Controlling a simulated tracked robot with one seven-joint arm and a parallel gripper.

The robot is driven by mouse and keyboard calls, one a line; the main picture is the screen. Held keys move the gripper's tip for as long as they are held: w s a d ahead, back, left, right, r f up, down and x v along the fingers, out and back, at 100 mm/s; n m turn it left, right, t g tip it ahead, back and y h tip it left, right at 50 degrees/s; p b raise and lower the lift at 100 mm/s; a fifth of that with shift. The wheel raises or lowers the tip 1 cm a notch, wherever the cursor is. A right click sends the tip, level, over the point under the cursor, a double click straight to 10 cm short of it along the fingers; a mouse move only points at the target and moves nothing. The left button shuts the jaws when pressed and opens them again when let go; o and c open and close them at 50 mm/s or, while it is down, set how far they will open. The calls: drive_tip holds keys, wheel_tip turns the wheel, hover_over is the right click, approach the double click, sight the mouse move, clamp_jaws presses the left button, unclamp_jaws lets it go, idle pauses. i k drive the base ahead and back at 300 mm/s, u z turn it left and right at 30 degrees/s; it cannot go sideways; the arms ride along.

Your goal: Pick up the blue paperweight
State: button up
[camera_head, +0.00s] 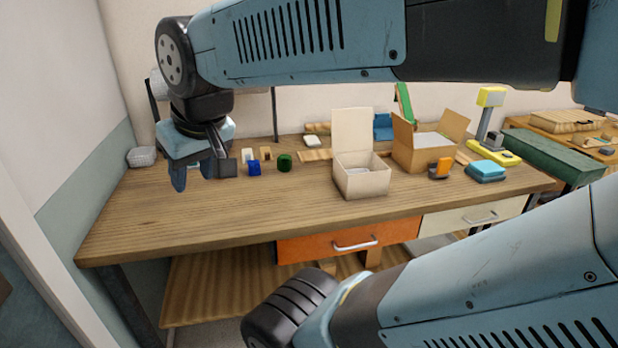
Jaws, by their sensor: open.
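A small blue block-like object (254,168), which looks like the blue paperweight, stands on the wooden table (170,215) in the left half of the camera_head view. My gripper (194,180) hangs above the table to the left of the blue object, fingers pointing down. It is open, and nothing shows between its fingers. In the picture there is a gap between the right finger and the blue object. How far apart they are in depth I cannot tell.
A green cylinder (285,162) stands just right of the blue object, with small white (247,155) and wooden (266,154) pieces behind. A white open box (362,182) and a cardboard box (428,155) stand further right. The table's front left is clear.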

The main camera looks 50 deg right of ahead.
sight(254, 165)
drive_tip(key=u, duration=0.25)
drive_tip(key=k, duration=1.1)
drive_tip(key=z, duration=1.4)
drive_tip(key=i, duration=1.05)
